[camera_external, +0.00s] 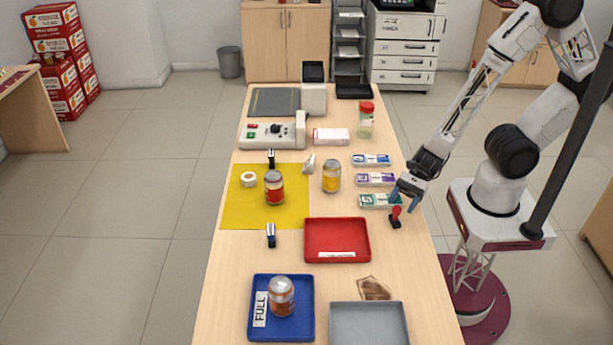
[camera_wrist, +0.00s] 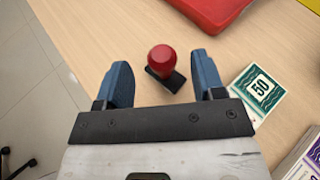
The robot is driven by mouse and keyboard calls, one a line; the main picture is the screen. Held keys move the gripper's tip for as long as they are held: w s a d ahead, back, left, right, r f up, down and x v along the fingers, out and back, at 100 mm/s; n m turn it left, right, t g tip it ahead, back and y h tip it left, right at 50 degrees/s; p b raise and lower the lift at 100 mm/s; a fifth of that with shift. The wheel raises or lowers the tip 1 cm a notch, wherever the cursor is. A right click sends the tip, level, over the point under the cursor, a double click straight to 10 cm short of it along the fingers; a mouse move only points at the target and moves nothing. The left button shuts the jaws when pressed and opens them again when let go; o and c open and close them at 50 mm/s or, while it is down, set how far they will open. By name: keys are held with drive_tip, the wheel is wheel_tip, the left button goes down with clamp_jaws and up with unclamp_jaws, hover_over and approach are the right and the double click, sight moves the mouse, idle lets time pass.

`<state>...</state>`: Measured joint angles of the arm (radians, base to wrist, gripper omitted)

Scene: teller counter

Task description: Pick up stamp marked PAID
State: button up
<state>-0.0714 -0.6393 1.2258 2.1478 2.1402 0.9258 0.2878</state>
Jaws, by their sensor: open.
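A stamp with a round red knob and a black base (camera_external: 395,222) stands on the counter near its right edge. It also shows in the wrist view (camera_wrist: 162,60), where no PAID marking can be read. My gripper (camera_external: 406,198) is open, with its blue fingers pointing down near the stamp. In the wrist view my gripper (camera_wrist: 162,75) has one finger on each side of the red knob, with gaps on both sides. The gripper is not holding it. Two small dark upright items (camera_external: 271,235) (camera_external: 271,159) stand farther left; their markings are unreadable.
Banknote bundles (camera_external: 375,201) lie just behind the stamp; one marked 50 (camera_wrist: 262,90) is close to the right finger. A red tray (camera_external: 312,258) is to the left, with a blue tray (camera_external: 260,332) and grey tray (camera_external: 368,325) in front. A brown patch (camera_external: 374,289) lies nearby.

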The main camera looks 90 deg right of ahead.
sight(394, 213)
drive_tip(key=shift+w, duration=0.1)
drive_tip(key=shift+x, duration=2.5)
drive_tip(key=shift+d+f, duration=0.1)
drive_tip(key=shift+f, duration=0.05)
drive_tip(key=c, duration=1.1)
drive_tip(key=shift+r, duration=0.75)
wheel_tip(394, 213, up, 2)
drive_tip(key=shift+r, duration=0.1)
drive_tip(key=s+d, duration=0.3)
drive_tip(key=s, duration=0.4)
drive_tip(key=s+d+r, duration=0.1)
drive_tip(key=s+d, duration=0.1)
drive_tip(key=s, duration=0.6)
drive_tip(key=shift+d, duration=0.4)
